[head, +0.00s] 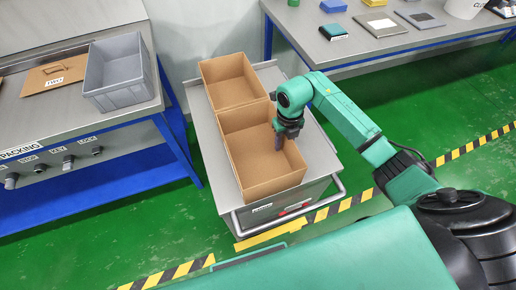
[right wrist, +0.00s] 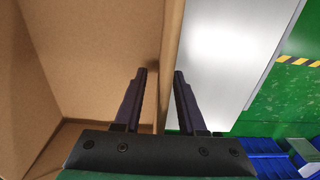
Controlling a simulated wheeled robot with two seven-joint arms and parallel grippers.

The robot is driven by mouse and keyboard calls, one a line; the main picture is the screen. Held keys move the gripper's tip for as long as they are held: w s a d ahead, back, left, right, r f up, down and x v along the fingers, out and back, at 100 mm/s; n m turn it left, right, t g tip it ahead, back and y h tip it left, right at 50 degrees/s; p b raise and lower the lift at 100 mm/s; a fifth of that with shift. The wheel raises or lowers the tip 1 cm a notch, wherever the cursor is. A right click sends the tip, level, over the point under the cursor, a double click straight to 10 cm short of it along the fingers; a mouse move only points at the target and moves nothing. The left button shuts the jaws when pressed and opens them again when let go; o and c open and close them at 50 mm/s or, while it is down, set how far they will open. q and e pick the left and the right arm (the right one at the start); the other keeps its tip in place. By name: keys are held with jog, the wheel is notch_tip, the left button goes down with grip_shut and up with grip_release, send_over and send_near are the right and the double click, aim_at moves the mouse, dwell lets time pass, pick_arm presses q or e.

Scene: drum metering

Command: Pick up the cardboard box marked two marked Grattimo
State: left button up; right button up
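Two open, empty cardboard boxes stand end to end on a grey cart: a near box (head: 262,188) and a far box (head: 232,94). I can read no Grattimo mark or number on either. My right gripper (head: 286,148) is at the right wall of the near box. In the right wrist view the gripper (right wrist: 160,73) is open, with one finger on the inner side and one on the outer side of the cardboard wall (right wrist: 172,35). A gap shows, so the fingers are not closed on it. My left gripper is not in view.
The cart top (head: 205,135) has a narrow free strip around the boxes. A bench at left holds a grey bin (head: 118,75) and a flat cardboard piece (head: 52,76). A table at the back right (head: 345,50) holds small items. Green floor lies between.

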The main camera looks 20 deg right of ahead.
jog(key=shift+s+f, duration=0.1)
jog(key=shift+f, duration=0.25)
grip_shut()
dwell(1.2)
